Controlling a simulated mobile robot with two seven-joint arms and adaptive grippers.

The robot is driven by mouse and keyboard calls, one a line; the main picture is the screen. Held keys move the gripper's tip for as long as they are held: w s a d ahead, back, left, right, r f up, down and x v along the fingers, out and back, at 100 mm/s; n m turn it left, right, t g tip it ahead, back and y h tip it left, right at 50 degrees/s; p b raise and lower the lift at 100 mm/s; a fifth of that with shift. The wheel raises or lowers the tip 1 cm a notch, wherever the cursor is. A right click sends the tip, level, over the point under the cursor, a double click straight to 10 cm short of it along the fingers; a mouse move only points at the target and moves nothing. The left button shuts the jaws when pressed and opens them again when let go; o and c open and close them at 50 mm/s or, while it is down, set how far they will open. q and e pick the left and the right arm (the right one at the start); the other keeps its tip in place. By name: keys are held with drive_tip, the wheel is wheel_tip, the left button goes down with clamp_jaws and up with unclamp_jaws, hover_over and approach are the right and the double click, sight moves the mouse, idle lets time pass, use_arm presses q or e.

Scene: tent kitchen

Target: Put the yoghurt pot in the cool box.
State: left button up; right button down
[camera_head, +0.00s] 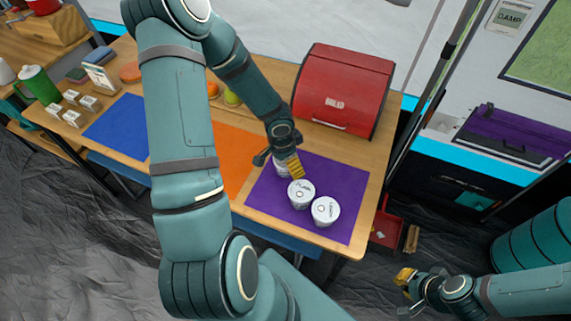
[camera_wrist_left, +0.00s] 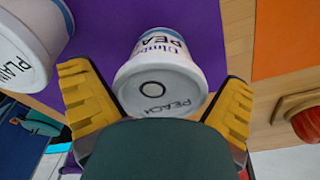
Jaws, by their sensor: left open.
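Several white yoghurt pots stand upright on the purple mat (camera_head: 345,226). The one with PEACH on its lid (camera_wrist_left: 162,85) is between the fingers of my left gripper in the wrist view; in the head view that gripper (camera_head: 279,162) largely hides it. My left gripper is open around the pot, with no clear grip. A PLAIN pot (camera_wrist_left: 20,55) stands beside it; two pots (camera_head: 300,193) (camera_head: 326,210) show in the head view. A purple box (camera_head: 505,135) with a handle, apparently the cool box, is at the right. My right gripper (camera_head: 408,281) is low at the right, its jaw opening unclear.
A red bread bin (camera_head: 345,88) stands behind the pots. An orange mat (camera_head: 236,150) and a blue mat (camera_head: 118,126) lie to the left, with a green jug (camera_head: 38,87) beyond. A tent pole (camera_head: 428,95) stands between the table and the purple box.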

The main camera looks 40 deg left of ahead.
use_arm(q)
drive_tip(key=c, duration=1.1)
drive_tip(key=shift+r, duration=0.1)
drive_tip(key=shift+c, duration=0.2)
